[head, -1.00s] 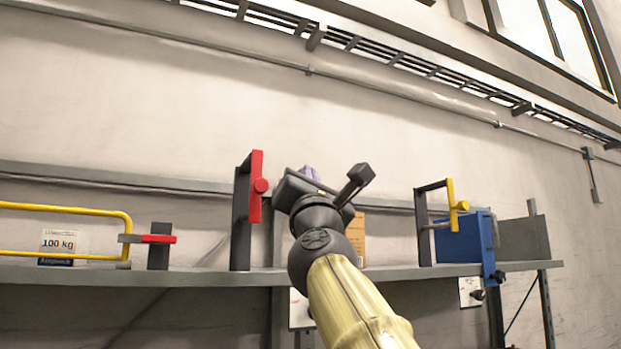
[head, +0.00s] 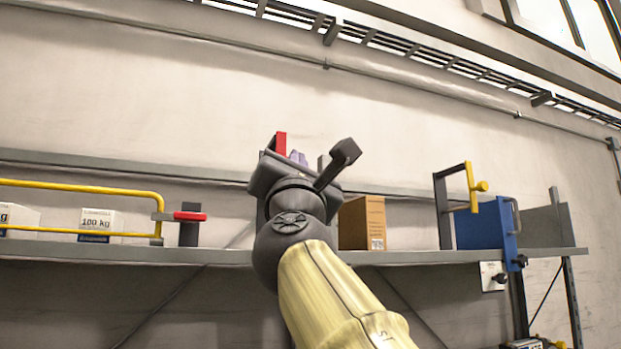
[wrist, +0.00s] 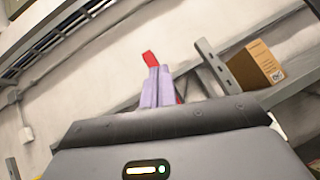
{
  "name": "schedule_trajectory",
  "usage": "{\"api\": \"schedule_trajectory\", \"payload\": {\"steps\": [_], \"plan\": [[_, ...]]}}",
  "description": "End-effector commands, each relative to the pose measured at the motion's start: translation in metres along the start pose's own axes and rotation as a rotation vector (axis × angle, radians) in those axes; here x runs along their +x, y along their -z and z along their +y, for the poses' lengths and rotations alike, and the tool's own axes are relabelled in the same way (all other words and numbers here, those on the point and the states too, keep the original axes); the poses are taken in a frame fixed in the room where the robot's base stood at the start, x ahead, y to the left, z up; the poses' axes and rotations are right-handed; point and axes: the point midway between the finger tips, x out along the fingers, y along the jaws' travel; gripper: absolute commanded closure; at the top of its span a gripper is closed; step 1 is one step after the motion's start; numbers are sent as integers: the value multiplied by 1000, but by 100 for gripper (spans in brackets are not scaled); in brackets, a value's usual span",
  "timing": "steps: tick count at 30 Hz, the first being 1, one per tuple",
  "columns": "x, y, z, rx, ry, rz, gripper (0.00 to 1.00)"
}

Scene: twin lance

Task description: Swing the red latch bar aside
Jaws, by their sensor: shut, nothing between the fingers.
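An upright red bar (head: 280,143) on a dark post stands on the shelf in the head view, mostly hidden behind my gripper (head: 298,157). In the wrist view the red bar (wrist: 150,59) shows just beyond the lilac fingers of my gripper (wrist: 154,80), with more red at their right edge. The fingers are together and empty. I cannot tell whether they touch the bar. A second, shorter red bar (head: 190,216) lies level on a dark post at the left, beside the end of a yellow rail (head: 160,215).
A long grey shelf (head: 400,257) runs along the wall. A cardboard box (head: 362,223) stands right of my gripper. Farther right are a dark frame with a yellow bar (head: 472,187) and a blue box (head: 480,228). White boxes stand behind the yellow rail.

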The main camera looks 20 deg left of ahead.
Motion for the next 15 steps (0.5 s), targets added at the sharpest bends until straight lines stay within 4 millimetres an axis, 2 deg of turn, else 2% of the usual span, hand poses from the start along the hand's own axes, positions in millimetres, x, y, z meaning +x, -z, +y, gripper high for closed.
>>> {"api": "schedule_trajectory", "payload": {"steps": [1,6,15], "plan": [[-13,2,3,2,0,0,100],[-32,-4,13,-4,4,-2,100],[-36,-7,18,-6,5,-2,100]]}}
